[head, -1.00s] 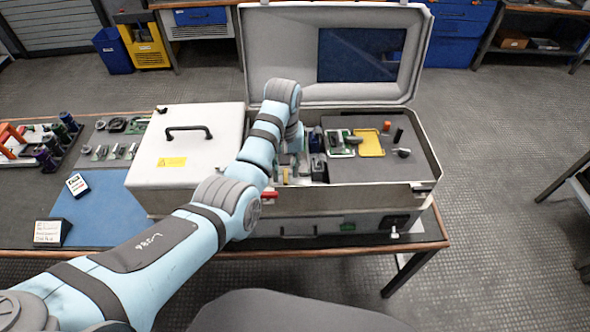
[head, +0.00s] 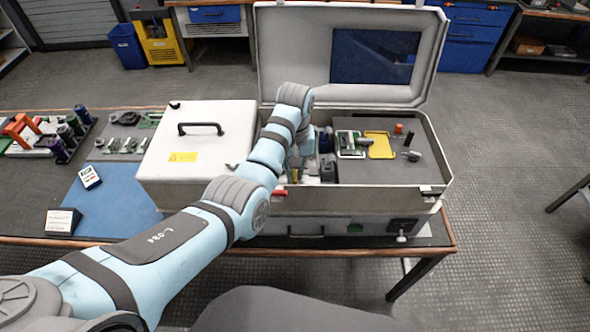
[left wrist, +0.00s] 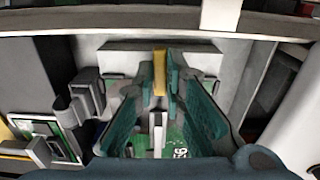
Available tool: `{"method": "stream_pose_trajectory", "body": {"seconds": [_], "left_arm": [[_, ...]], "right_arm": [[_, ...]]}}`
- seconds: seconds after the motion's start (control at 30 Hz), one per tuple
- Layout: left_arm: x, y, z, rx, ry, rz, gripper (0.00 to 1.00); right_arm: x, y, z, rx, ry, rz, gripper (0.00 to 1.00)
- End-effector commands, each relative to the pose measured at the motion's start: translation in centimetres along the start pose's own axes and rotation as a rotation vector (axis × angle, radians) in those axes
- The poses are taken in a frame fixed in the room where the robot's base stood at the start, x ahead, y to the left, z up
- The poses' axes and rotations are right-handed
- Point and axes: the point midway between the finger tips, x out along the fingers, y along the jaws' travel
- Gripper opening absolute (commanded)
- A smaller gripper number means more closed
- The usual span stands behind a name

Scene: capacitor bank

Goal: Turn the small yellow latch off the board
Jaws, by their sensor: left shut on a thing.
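The small yellow latch (left wrist: 159,72) shows in the left wrist view as a narrow upright piece between my fingertips. My left gripper (left wrist: 160,82) has teal fingers closed on its two sides. Below and between the fingers lies a green board (left wrist: 176,140) with white print, partly covered by the fingers. In the head view my left gripper (head: 300,165) reaches down into the open case, mostly hidden by my arm, and the latch cannot be made out there. My right gripper is in neither view.
The open case (head: 440,165) has its lid (head: 345,20) raised behind my arm. Its grey panel carries a yellow-framed tray (head: 380,146) and small parts. A white box (head: 195,150) with a black handle stands close left. A blue mat (head: 115,215) lies farther left.

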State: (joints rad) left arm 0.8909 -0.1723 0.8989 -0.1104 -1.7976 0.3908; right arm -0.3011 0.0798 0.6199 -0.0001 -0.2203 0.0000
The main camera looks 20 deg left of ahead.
Motion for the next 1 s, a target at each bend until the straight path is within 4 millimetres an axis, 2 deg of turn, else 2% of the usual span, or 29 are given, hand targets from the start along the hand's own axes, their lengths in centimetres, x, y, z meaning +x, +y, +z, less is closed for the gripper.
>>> {"method": "stream_pose_trajectory", "body": {"seconds": [0.37,1.0], "left_arm": [[-0.14,0.01,-0.16,-0.218,0.006,0.002,0.00],[-0.22,-0.01,-0.24,-0.823,0.008,0.004,0.00]], "right_arm": [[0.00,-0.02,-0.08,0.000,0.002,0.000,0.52],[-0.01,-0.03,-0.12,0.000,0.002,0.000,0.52]]}}
